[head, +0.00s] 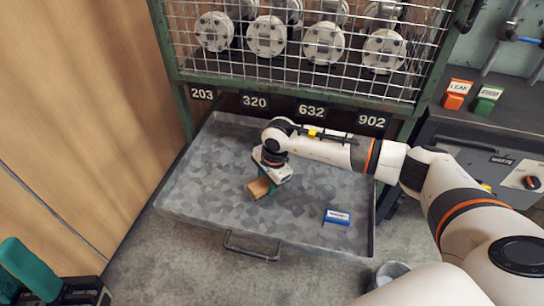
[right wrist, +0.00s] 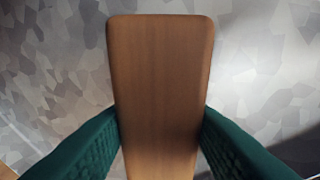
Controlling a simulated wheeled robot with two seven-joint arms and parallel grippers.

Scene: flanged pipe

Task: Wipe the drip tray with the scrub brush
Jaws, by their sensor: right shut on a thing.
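The grey drip tray (head: 185,190) lies below the cage, with a mottled floor and a handle at its front. My right gripper (head: 268,184) is over the middle of the tray, shut on the wooden scrub brush (head: 258,188). In the right wrist view the brush's brown wooden back (right wrist: 160,80) sits between the green fingers, above the tray floor. The bristles are hidden, and I cannot tell if they touch the tray. My left gripper (head: 24,272) shows only in part at the bottom left corner; its opening is unclear.
A blue block with a white label (head: 337,217) lies in the tray at the right front. A wire cage (head: 310,45) with flanged pipes stands behind. Orange LEAK (head: 456,95) and green (head: 486,100) blocks sit on the right bench. A wooden panel (head: 80,110) borders the left.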

